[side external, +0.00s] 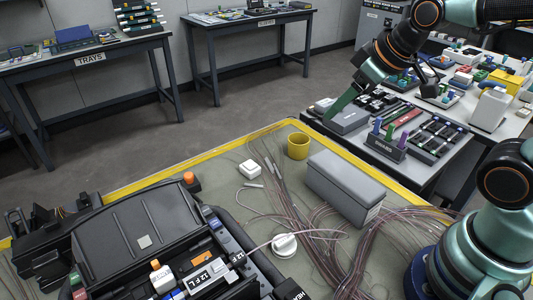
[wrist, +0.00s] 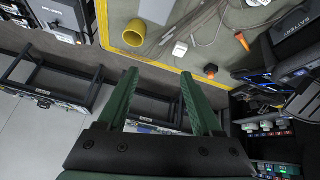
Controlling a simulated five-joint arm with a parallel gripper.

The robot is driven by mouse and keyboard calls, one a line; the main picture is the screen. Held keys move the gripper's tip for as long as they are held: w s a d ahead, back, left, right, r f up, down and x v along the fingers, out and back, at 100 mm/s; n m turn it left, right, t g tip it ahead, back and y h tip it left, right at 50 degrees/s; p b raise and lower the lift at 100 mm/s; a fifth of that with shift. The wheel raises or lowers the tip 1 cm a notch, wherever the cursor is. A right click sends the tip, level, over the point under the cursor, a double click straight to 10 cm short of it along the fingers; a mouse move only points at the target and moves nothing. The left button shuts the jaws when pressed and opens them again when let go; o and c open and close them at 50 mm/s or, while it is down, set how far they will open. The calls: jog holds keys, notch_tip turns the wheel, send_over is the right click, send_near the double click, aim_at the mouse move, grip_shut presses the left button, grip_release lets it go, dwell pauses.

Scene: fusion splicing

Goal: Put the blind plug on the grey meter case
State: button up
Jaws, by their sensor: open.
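My gripper (side external: 330,116) is open and empty, its green fingers pointing down in front of the grey box at the back bench. In the wrist view its spread fingers (wrist: 158,90) hold nothing. A plain grey case (side external: 348,187) lies on the mat among loose fibres. A small orange plug-like piece (side external: 189,178) shows beside the black splicer lid; it also shows in the wrist view (wrist: 210,70). I cannot tell which piece is the blind plug.
A yellow cup (side external: 298,145) and a white box (side external: 250,168) stand on the mat. The black splicer (side external: 130,240) fills the front left. A smaller grey box (side external: 346,120) and a crowded tray are on the back bench. Loose fibres cover the mat's middle.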

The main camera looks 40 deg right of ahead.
jog(key=w+a+f+n+t+y, duration=0.1)
jog(key=w+a+f+n, duration=0.15)
jog(key=w+n, duration=0.3)
jog(key=w+a+f+n+t, duration=0.1)
jog(key=w+a+n+t, duration=0.1)
jog(key=w+a+n, duration=0.3)
jog(key=n+t+y, duration=0.4)
jog(key=n, duration=1.3)
send_near(185, 174)
jog(key=w+d+r, duration=0.4)
jog(key=w+d, duration=0.1)
jog(key=s+a+f+n+t, duration=0.1)
jog(key=f+n, duration=0.1)
jog(key=n, duration=0.1)
jog(key=s+a+f+n+y, duration=0.1)
jog(key=s+f+n, duration=0.1)
jog(key=s+a+f+n+t+y, duration=0.1)
jog(key=a+f+n, duration=0.1)
jog(key=n, duration=0.1)
jog(key=shift+s+f+n+t, duration=0.1)
jog(key=shift+s+n+t, duration=0.2)
jog(key=shift+s+n, duration=0.1)
jog(key=x, duration=0.6)
jog(key=shift+w+a, duration=0.2)
jog(key=shift+f+x, duration=0.2)
jog(key=shift+x, duration=1.15)
jog(key=shift+f+x, duration=0.25)
jog(key=shift+x, duration=1.1)
grip_shut()
